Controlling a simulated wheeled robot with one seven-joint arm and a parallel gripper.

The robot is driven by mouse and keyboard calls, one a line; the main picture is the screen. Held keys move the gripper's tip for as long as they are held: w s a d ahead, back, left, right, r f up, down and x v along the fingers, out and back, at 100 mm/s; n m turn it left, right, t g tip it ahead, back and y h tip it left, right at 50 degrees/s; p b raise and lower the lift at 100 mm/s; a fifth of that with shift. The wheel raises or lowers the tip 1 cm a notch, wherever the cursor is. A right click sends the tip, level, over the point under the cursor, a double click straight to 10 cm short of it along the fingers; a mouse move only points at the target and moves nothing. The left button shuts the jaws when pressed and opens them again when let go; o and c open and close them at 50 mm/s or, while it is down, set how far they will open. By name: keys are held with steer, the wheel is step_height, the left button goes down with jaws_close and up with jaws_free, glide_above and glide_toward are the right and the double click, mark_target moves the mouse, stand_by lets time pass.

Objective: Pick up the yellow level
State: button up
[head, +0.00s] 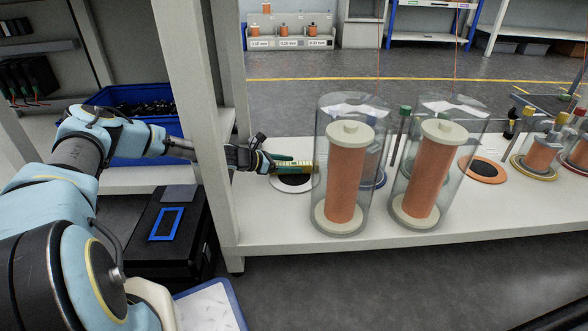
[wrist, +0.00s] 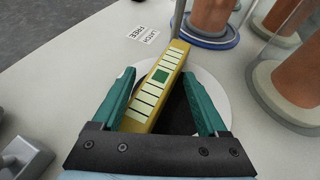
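The yellow level (wrist: 163,85) is a long bar with pale stripes and a small green square on top. In the wrist view it lies lengthwise between the green fingers of my gripper (wrist: 158,75). The fingers are spread, with a gap showing on each side of the level near the tips. In the head view the yellow level (head: 306,165) shows at my gripper (head: 285,162), above a white disc with a black centre (head: 291,185). I cannot tell whether the level rests on the disc or is above it. The near end is partly hidden by my gripper.
Two clear cylinders with copper-coloured spools (head: 346,172) (head: 428,169) stand just right of my gripper. A shelf post (head: 197,100) stands left of it. More discs and copper parts sit further right on the white bench (head: 270,222). A "LATCH FREE" label (wrist: 142,35) lies beyond the fingers.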

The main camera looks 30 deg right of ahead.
steer(key=shift+f, duration=0.1)
jaws_close()
stand_by(0.3)
steer(key=shift+a+f, duration=0.1)
stand_by(0.6)
